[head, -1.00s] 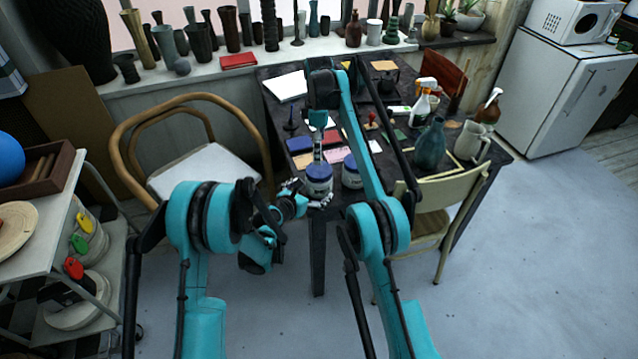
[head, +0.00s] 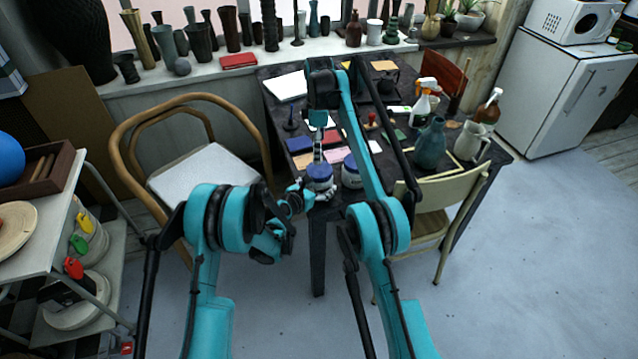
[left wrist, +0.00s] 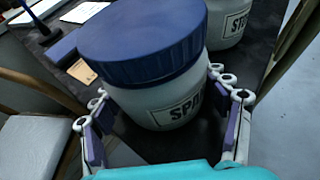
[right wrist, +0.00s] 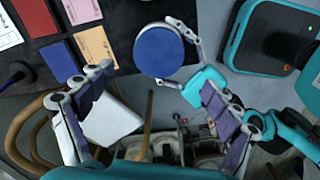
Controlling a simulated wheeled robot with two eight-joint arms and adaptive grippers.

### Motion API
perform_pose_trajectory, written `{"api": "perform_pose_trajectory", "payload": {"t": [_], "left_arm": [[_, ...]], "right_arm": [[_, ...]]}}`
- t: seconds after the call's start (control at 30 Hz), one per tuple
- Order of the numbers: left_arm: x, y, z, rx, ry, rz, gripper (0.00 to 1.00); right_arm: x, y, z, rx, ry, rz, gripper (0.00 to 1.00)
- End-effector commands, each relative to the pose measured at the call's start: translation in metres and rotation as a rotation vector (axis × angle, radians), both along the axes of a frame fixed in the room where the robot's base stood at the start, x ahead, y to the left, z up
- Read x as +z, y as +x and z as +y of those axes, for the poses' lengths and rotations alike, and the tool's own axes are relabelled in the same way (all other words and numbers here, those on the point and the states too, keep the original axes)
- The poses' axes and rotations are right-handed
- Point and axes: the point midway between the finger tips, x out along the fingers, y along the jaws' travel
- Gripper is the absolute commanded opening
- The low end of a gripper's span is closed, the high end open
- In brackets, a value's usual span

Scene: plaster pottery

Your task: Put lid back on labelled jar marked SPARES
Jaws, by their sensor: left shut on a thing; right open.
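The jar marked SPA-, the rest of its label cut off by the curve, stands in the left wrist view (left wrist: 165,105). It also shows near the table's front edge in the head view (head: 319,184). A blue lid (left wrist: 145,45) sits on its top; I cannot tell whether it is fastened. In the right wrist view the lid (right wrist: 158,50) is seen from above. My left gripper (left wrist: 160,98) is shut around the jar's body, below the lid. My right gripper (head: 318,150) is open and empty above the lid; its fingers (right wrist: 155,80) are spread wide.
A second blue-lidded jar (head: 351,175), with a partly visible label (left wrist: 236,22), stands just right of the first. Coloured cards (right wrist: 97,48) and a dark stamp lie behind on the table. A teal vase (head: 429,146) and white jug (head: 470,143) stand right. Chairs flank the table.

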Motion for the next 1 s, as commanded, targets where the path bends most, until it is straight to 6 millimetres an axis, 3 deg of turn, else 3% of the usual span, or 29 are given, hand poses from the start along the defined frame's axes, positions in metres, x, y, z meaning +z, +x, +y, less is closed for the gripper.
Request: {"api": "perform_pose_trajectory", "payload": {"t": [0.03, 0.07, 0.63, 0.87, 1.0], "left_arm": [[0.000, 0.000, 0.000, 0.000, 0.001, 0.000, 0.08], [0.000, 0.000, 0.000, 0.000, 0.001, 0.000, 0.00], [-0.001, 0.000, 0.000, -0.002, 0.002, 0.000, 0.00], [-0.001, 0.000, 0.000, -0.002, 0.002, 0.000, 0.00], [-0.001, 0.000, 0.000, -0.002, 0.002, 0.000, 0.00]], "right_arm": [[0.000, 0.000, 0.000, 0.000, 0.000, 0.000, 0.90], [0.000, 0.000, 0.000, 0.000, 0.000, 0.000, 0.90], [-0.004, 0.002, -0.001, 0.000, 0.001, 0.000, 0.90], [-0.025, 0.002, -0.001, 0.000, 0.001, 0.000, 0.90], [-0.048, 0.002, -0.001, 0.000, 0.001, 0.000, 0.90]]}}
